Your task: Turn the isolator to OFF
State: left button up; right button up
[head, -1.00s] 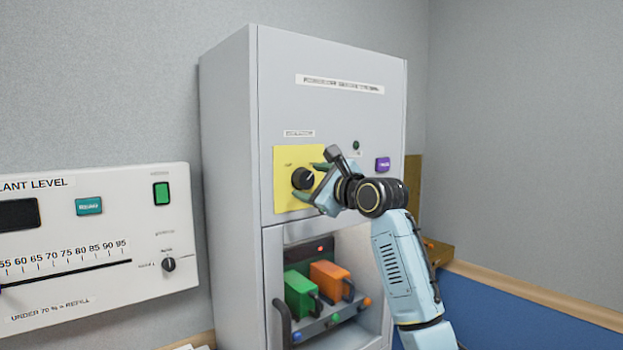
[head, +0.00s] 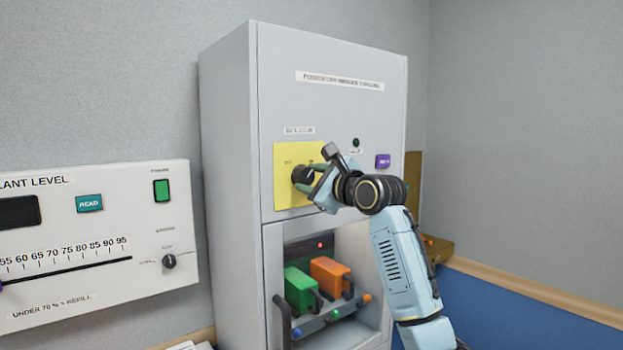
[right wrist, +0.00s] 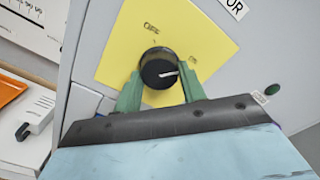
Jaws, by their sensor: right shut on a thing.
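The isolator knob (head: 302,176) is black and round, on a yellow plate (head: 285,197) on the upper front of a tall grey cabinet. My right gripper (head: 308,178) is at the plate with its fingers shut on the knob. In the right wrist view the knob (right wrist: 158,70) sits between the two green fingers of the gripper (right wrist: 160,88). Its white pointer line points right, towards the label "ON" on the plate (right wrist: 185,30); "OFF" stands at the upper left. My left gripper is not in view.
The grey cabinet (head: 228,150) has an open lower bay with a green module (head: 300,292) and an orange module (head: 330,275). A purple button (head: 383,161) is right of my gripper. A white level panel (head: 100,290) hangs on the wall at left.

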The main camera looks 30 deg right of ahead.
jog(key=n+p, duration=0.3)
jog(key=n, duration=0.2)
jog(key=shift+r, duration=0.1)
jog(key=n+p, duration=0.3)
jog(key=n, duration=0.3)
jog(key=shift+n, duration=0.3)
jog(key=n+p, duration=0.1)
jog(key=n, duration=0.1)
jog(key=shift+n, duration=2.1)
jog(key=o, duration=1)
jog(key=shift+c, duration=0.2)
